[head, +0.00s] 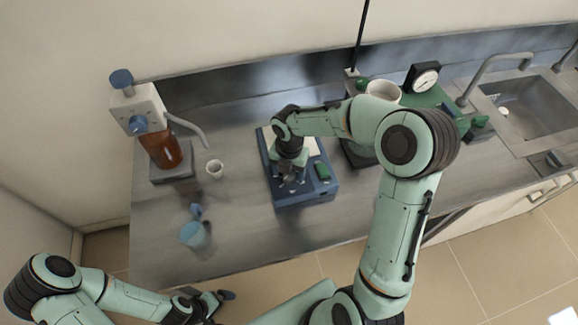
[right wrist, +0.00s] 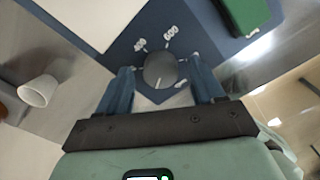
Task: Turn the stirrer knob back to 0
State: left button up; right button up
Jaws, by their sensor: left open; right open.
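The stirrer (head: 318,194) is a blue box with a pale top plate, standing on the steel bench in the head view. Its round dark grey knob (right wrist: 160,68) shows in the right wrist view, with white marks around it, two reading like 400 and 600. A pale pointer line on the knob points toward the bottom of the picture. My right gripper (right wrist: 160,75) is open, with one blue finger on each side of the knob; contact cannot be told. In the head view it covers the knob. My left gripper (head: 215,298) is open and empty, off the bench's front edge.
A green switch (head: 322,171) sits on the stirrer beside the knob. A brown dispenser bottle (head: 165,152), a white cup (head: 215,168) and a bluish cup (head: 194,235) stand to the left. A gauge device (head: 426,80) and a sink (head: 535,105) are to the right.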

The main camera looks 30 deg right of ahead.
notch_tip(320, 180, up, 14)
jog(key=shift+f, duration=0.25)
jog(key=shift+f, duration=0.1)
dwell(0.5)
